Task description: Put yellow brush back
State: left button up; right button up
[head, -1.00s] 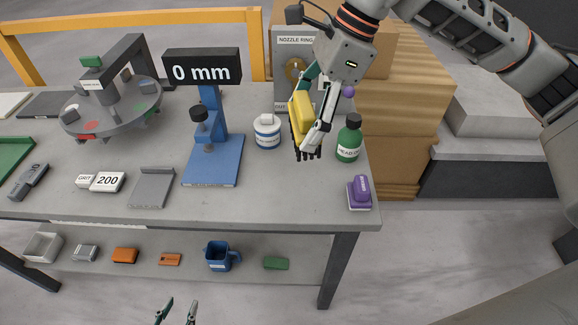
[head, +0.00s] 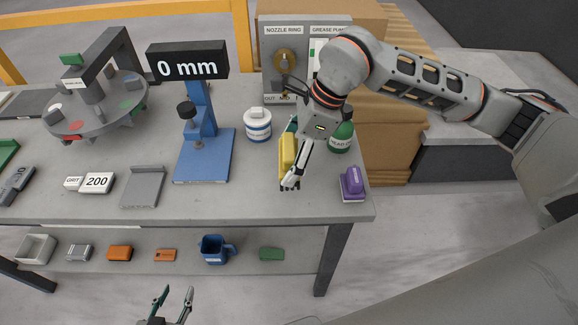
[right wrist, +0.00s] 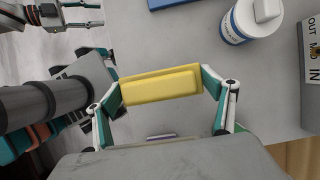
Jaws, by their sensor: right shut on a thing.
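The yellow brush (head: 287,152) is held in my right gripper (head: 290,160) over the right part of the grey bench. Its dark bristles point down near the bench top; I cannot tell whether they touch it. In the right wrist view the yellow brush (right wrist: 160,85) spans between the two fingers of my right gripper (right wrist: 162,88), which are shut on its ends. My left gripper (head: 174,302) is at the bottom of the head view, in front of the bench, with its fingers apart and nothing between them.
A purple brush (head: 352,183) stands at the bench's right front corner. A green bottle (head: 341,138) is partly hidden behind my right wrist. A white and blue jar (head: 258,125) and a blue gauge stand (head: 203,157) are to the left. The bench front between the stand and purple brush is clear.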

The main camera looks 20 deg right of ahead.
jog(key=shift+f, duration=2.25)
jog(key=o, duration=1.2)
jog(key=shift+f, duration=0.1)
jog(key=shift+r, duration=0.2)
jog(key=b+v, duration=0.1)
jog(key=v, duration=1.1)
